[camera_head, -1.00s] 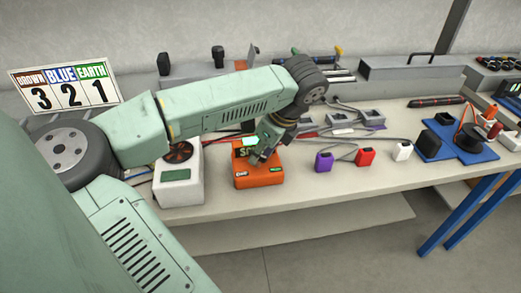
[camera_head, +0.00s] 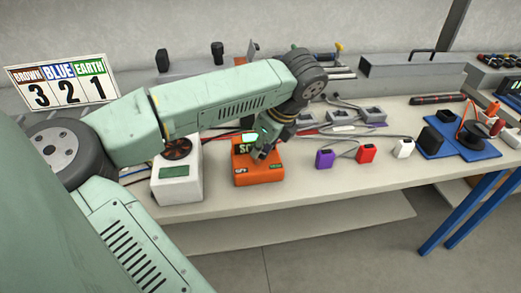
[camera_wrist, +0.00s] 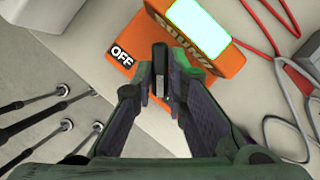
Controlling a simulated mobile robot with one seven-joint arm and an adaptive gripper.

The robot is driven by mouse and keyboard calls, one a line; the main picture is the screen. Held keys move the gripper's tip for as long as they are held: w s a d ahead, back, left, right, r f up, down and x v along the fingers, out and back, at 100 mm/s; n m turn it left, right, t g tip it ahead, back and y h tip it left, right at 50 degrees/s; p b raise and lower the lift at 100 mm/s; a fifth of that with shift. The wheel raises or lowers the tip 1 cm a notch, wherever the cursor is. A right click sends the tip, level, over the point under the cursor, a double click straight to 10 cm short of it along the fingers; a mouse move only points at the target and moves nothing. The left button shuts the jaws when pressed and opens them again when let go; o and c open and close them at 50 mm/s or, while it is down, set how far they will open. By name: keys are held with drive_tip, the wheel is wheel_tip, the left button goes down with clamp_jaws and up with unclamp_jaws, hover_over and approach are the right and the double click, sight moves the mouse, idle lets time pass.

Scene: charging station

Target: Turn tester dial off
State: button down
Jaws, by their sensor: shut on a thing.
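The orange tester (camera_head: 243,176) stands on the bench. It has a lit pale green screen, and in the wrist view (camera_wrist: 120,85) a white-on-black OFF label shows at its corner. The black dial (camera_wrist: 159,58) is an upright bar between my fingertips in the wrist view. My gripper (camera_wrist: 160,88) is shut on the dial, one finger on each side. In the head view my gripper (camera_head: 258,154) is over the front right part of the tester and hides the dial there. The dial's exact pointing is hard to tell.
A white box (camera_head: 176,189) with a fan stands left of the tester. Purple (camera_head: 325,158), red (camera_head: 366,153) and white (camera_head: 403,149) blocks stand to the right, with cables near them. A blue plate (camera_head: 468,149) is farther right.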

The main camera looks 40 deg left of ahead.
drive_tip(key=m+b, duration=0.1)
drive_tip(key=b, duration=0.1)
drive_tip(key=f+m+t+b, duration=0.1)
drive_tip(key=b, duration=0.2)
drive_tip(key=shift+s+m+b, duration=0.15)
drive_tip(key=shift+m+b, duration=0.15)
drive_tip(key=shift+m, duration=0.1)
drive_tip(key=m+b, duration=0.1)
drive_tip(key=m+t+b, duration=0.1)
drive_tip(key=m+b, duration=0.2)
drive_tip(key=b, duration=0.1)
drive_tip(key=shift+s+a+r+m+t+h, duration=0.15)
drive_tip(key=shift+r+m+t+h, duration=0.15)
drive_tip(key=shift+t+h, duration=0.1)
drive_tip(key=m+b, duration=0.1)
drive_tip(key=m, duration=0.1)
drive_tip(key=m+t+h+b, duration=0.1)
drive_tip(key=m, duration=0.1)
drive_tip(key=shift+s+a+r+m+b, duration=0.1)
drive_tip(key=shift+a+m+b, duration=0.05)
drive_tip(key=shift+m+b, duration=0.2)
drive_tip(key=m+h, duration=0.1)
drive_tip(key=m, duration=0.1)
drive_tip(key=m+h, duration=0.1)
drive_tip(key=m, duration=0.2)
drive_tip(key=shift+a+r+t, duration=0.1)
drive_tip(key=shift+a+t, duration=0.05)
drive_tip(key=shift+t, duration=0.25)
drive_tip(key=shift+s, duration=0.1)
